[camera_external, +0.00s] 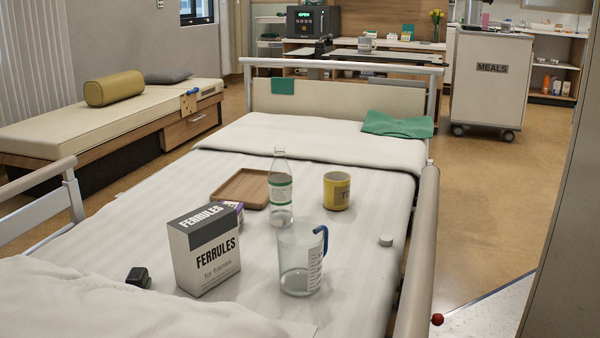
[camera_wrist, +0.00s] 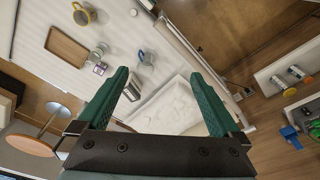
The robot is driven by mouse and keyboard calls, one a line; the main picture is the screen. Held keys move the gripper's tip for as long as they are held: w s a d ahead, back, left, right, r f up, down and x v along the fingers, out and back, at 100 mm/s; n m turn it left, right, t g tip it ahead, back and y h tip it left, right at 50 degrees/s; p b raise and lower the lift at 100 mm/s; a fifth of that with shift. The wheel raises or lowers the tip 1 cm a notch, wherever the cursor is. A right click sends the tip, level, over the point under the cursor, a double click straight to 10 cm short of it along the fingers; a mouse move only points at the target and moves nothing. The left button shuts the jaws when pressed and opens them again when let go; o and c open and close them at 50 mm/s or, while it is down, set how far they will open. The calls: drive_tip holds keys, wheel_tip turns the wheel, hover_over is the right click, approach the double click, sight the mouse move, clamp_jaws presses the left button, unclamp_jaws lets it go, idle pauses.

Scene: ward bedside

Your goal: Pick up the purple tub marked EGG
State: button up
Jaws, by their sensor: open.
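A small purple thing (camera_external: 232,208) shows on the bed in the external view, mostly hidden behind the FERRULES box (camera_external: 207,251). It may be the EGG tub, but I cannot read its marking. A small purple-sided thing also shows in the wrist view (camera_wrist: 100,68), left of my gripper's left finger. My gripper (camera_wrist: 159,75) is open and empty, its two green fingers wide apart above the bed. It does not show in the external view.
A clear bottle (camera_external: 281,190), wooden tray (camera_external: 241,188), yellow mug (camera_external: 337,191) and clear jug with blue handle (camera_external: 298,262) stand around the purple thing. A white cap (camera_external: 386,240) and black object (camera_external: 138,278) lie apart. Rails (camera_external: 420,250) edge the bed.

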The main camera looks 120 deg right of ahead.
idle(0.7)
drive_tip(key=w+d+f+m+y+b, duration=0.2)
drive_tip(key=w+d+f+m+b, duration=0.45)
drive_tip(key=w+f+b, duration=0.6)
drive_tip(key=w+d+f+m+y+b, duration=0.3)
drive_tip(key=w+d+f+m+b, duration=0.4)
drive_tip(key=w+f+b, duration=0.6)
drive_tip(key=m+t+y+b, duration=0.3)
drive_tip(key=m+t+b, duration=0.3)
drive_tip(key=b, duration=1)
approach(232, 204)
drive_tip(key=a+r+m, duration=0.1)
drive_tip(key=a+r, duration=0.7)
drive_tip(key=r, duration=0.4)
drive_tip(key=d+f+m+b, duration=0.1)
drive_tip(key=d+f+b, duration=0.1)
drive_tip(key=f, duration=0.2)
drive_tip(key=s+d+f+m+t+b, duration=0.1)
drive_tip(key=d+f+b, duration=0.1)
drive_tip(key=f, duration=0.3)
drive_tip(key=d+f+m+t+b, duration=0.1)
drive_tip(key=d+f+b, duration=0.2)
drive_tip(key=d+f, duration=0.1)
drive_tip(key=shift+s+d+f, duration=0.15)
drive_tip(key=shift+s+f, duration=0.15)
drive_tip(key=b+x, duration=0.2)
drive_tip(key=x, duration=0.8)
drive_tip(key=shift+w+a+f+b, duration=0.15)
drive_tip(key=shift+w+a+b, duration=0.1)
drive_tip(key=shift+b, duration=0.1)
